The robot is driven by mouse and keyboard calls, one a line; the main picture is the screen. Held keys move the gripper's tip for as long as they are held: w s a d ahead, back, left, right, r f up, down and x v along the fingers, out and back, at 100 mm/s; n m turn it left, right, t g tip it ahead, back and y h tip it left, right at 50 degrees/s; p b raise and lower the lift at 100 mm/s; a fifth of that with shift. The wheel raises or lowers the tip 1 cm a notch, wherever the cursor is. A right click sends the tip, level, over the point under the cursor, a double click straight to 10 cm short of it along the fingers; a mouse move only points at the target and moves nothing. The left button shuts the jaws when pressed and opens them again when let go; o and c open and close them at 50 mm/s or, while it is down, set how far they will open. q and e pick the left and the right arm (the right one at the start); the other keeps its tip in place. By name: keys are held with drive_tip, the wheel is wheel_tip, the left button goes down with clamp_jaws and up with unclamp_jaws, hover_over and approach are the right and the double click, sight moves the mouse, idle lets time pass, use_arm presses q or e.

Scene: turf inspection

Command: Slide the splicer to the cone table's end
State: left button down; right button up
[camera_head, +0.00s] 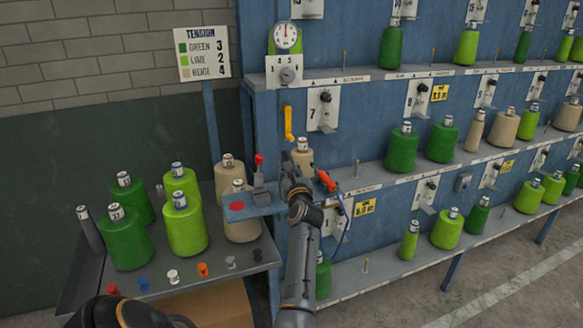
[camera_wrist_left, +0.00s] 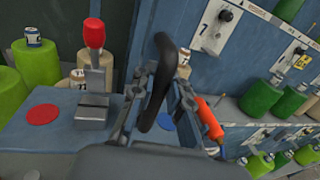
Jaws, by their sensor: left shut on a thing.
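The splicer (camera_wrist_left: 92,106) is a grey metal block with a red-knobbed lever. It sits on a blue plate (camera_wrist_left: 62,138), between a red disc (camera_wrist_left: 42,115) on the left and a partly hidden blue disc (camera_wrist_left: 165,121) on the right. In the head view the splicer (camera_head: 260,194) is just left of my left gripper (camera_head: 296,168). In the left wrist view my left gripper (camera_wrist_left: 153,88) is shut on a dark looped handle (camera_wrist_left: 163,48) right beside the block. The fingers hide how the handle joins it. The cone table (camera_head: 213,252) is at the left. My right gripper is out of view.
Green, lime and beige cones stand on the cone table, with several small coloured pegs along its front. A blue rack (camera_head: 365,88) with cones and numbered plates fills the right. An orange tool (camera_head: 327,180) on a blue cord hangs close right of my gripper.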

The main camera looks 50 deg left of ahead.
use_arm(q)
drive_tip(key=shift+s+a+f, duration=0.1)
drive_tip(key=shift+s+f, duration=0.1)
drive_tip(key=shift+f, duration=0.1)
drive_tip(key=c, duration=1.8)
unclamp_jaws()
drive_tip(key=shift+f, duration=0.1)
drive_tip(key=o, duration=0.4)
drive_tip(key=shift+o, duration=0.4)
drive_tip(key=shift+d+r, duration=0.2)
drive_tip(key=shift+r, duration=0.2)
